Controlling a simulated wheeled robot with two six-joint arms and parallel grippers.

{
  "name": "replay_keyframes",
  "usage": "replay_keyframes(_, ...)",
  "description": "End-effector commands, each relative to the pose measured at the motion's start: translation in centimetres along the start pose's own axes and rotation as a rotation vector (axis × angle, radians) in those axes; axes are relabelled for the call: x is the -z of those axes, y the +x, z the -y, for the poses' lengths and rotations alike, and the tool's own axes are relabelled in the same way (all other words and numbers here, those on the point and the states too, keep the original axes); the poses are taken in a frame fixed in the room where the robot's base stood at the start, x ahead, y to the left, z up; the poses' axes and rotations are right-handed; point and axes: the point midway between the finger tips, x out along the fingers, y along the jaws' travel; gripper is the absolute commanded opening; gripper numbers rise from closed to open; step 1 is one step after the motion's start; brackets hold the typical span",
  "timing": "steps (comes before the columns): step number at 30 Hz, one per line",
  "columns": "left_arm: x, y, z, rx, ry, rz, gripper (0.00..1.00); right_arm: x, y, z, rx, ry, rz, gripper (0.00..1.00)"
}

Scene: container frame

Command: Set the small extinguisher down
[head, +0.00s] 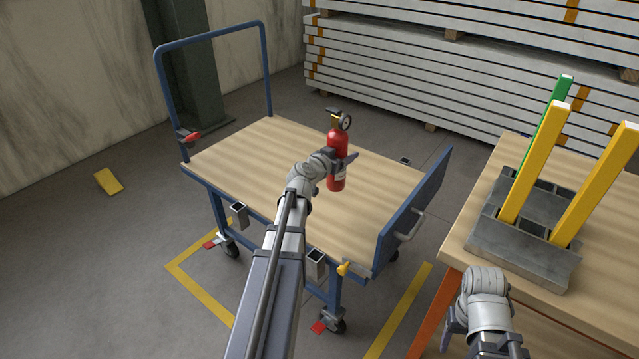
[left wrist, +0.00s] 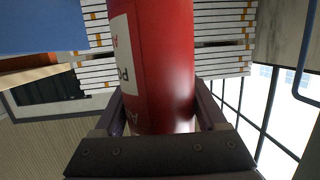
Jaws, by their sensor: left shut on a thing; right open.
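The small red extinguisher (head: 338,146) with a black handle and a gauge is upright over the wooden deck of the blue cart (head: 237,150). My left gripper (head: 341,162) is shut around its body. I cannot tell whether its base touches the deck. In the left wrist view the red body with a white label (left wrist: 155,60) fills the space between the two fingers. My right gripper (head: 454,331) is open and empty, low in front of the wooden table at the right.
The deck around the extinguisher is clear. A blue end panel (head: 416,212) and a tall blue handle rail (head: 212,33) bound the cart. At the right, a table (head: 610,285) holds a grey block base (head: 522,256) with upright yellow and green bars. Stacked panels (head: 400,62) stand behind.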

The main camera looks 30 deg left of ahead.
Motion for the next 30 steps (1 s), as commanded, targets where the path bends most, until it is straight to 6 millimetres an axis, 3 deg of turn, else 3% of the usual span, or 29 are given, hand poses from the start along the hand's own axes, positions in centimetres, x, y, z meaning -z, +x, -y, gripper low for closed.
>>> replay_keyframes(1,-0.9,0.3,0.9,0.018,-0.009,0.001,0.00,0.0,0.9,0.1,0.000,0.000,0.000,0.63)
replay_keyframes(6,-1.6,0.5,2.3,0.052,-0.021,0.006,0.00,0.1,1.6,0.1,0.000,0.000,0.000,0.63)
replay_keyframes(17,-2.4,0.6,2.6,0.059,-0.024,0.008,0.00,0.1,2.3,0.2,-0.001,0.000,0.000,0.63)
replay_keyframes(30,-7.5,1.9,2.5,0.058,-0.023,0.008,0.00,0.5,7.5,0.5,-0.010,-0.003,-0.001,0.63)
